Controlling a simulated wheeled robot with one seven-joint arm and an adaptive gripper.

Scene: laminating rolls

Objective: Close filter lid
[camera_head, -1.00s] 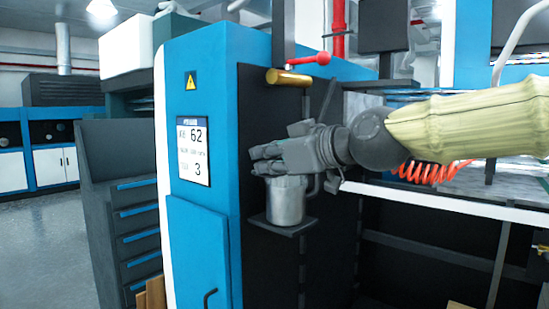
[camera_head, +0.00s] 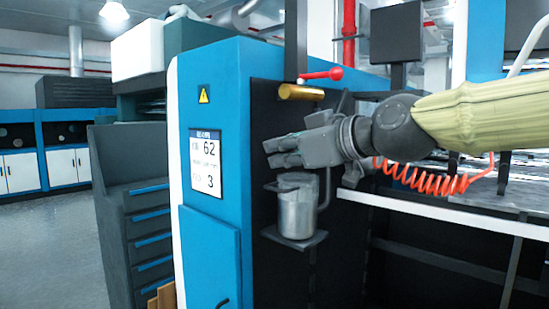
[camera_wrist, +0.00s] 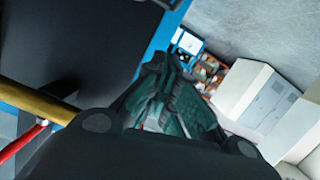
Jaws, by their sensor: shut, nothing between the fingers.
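A grey metal filter canister (camera_head: 297,214) stands on a small dark shelf on the machine's dark side panel. Its lid (camera_head: 296,181) shows at the canister's top, with a small tab at the left; it looks flat or nearly so, but I cannot tell if it is fully seated. My gripper (camera_head: 270,154) is above the lid, a little to the upper left, pointing left, with a small gap between them. It is shut and empty. In the wrist view my gripper's dark fingers (camera_wrist: 160,65) are together; the canister and lid are not visible there.
A brass cylinder (camera_head: 301,92) and red-knobbed lever (camera_head: 322,75) are just above my gripper. A thin bent handle or pipe (camera_head: 326,188) stands right of the canister. The blue cabinet (camera_head: 221,105) is at the left. An orange coiled hose (camera_head: 430,182) hangs at the right.

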